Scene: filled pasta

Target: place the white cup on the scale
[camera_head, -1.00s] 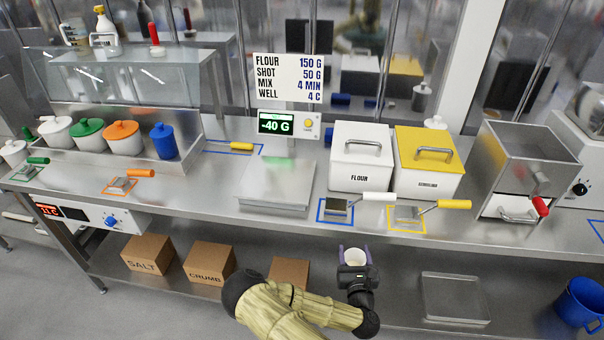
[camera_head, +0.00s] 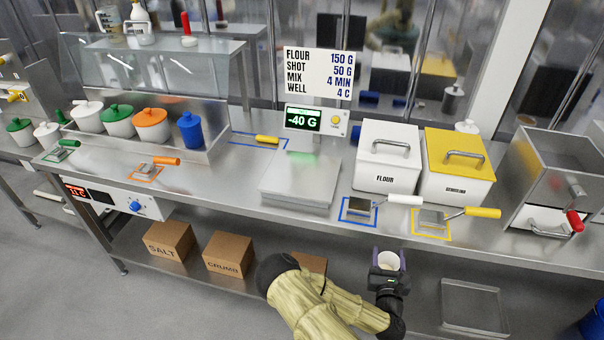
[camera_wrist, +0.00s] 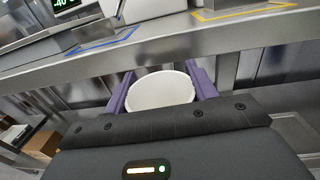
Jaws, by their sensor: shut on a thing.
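The white cup (camera_head: 389,261) is upright between the purple fingers of my gripper (camera_head: 389,256), in front of the counter's front edge and below the counter top in the head view. In the wrist view the cup (camera_wrist: 161,90) shows its round open rim, with a finger of my gripper (camera_wrist: 161,92) on each side. My gripper is shut on the cup. The scale (camera_head: 300,180) is a flat steel platform on the counter, up and left of the cup. Its plate is bare and its display (camera_head: 303,120) reads -40 G.
A scoop with a white handle (camera_head: 404,199) and one with a yellow handle (camera_head: 482,212) lie near the counter's front edge. The flour bin (camera_head: 387,158) and the yellow-lidded bin (camera_head: 457,170) stand behind them. A lower shelf holds cardboard boxes (camera_head: 228,254) and a tray (camera_head: 472,305).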

